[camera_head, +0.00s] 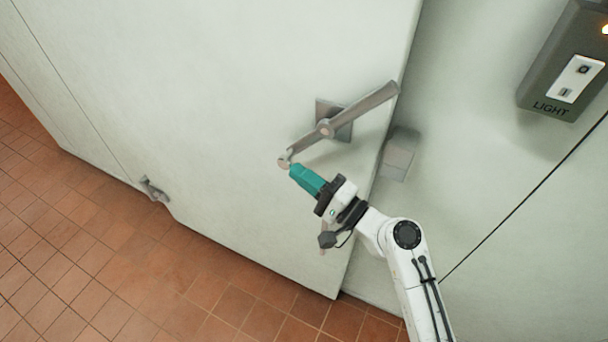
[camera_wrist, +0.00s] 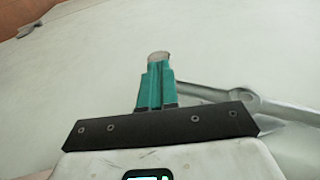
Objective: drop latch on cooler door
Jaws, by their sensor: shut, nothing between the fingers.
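The pale cooler door (camera_head: 220,90) fills much of the head view, and its right edge stands apart from the wall. The grey metal latch bar (camera_head: 362,107) is on a square plate (camera_head: 328,108) near that edge. A block-shaped catch (camera_head: 399,153) is on the wall right of the door edge. My gripper (camera_head: 292,167) has teal fingers, shut and empty, with their tips at the bar's lower left end. The wrist view shows the teal fingers (camera_wrist: 155,85) and part of the bar (camera_wrist: 240,98).
A grey light switch box (camera_head: 570,75) is on the wall at upper right. A small metal fitting (camera_head: 153,190) is low on the door at left. The red tile floor (camera_head: 130,270) below is clear.

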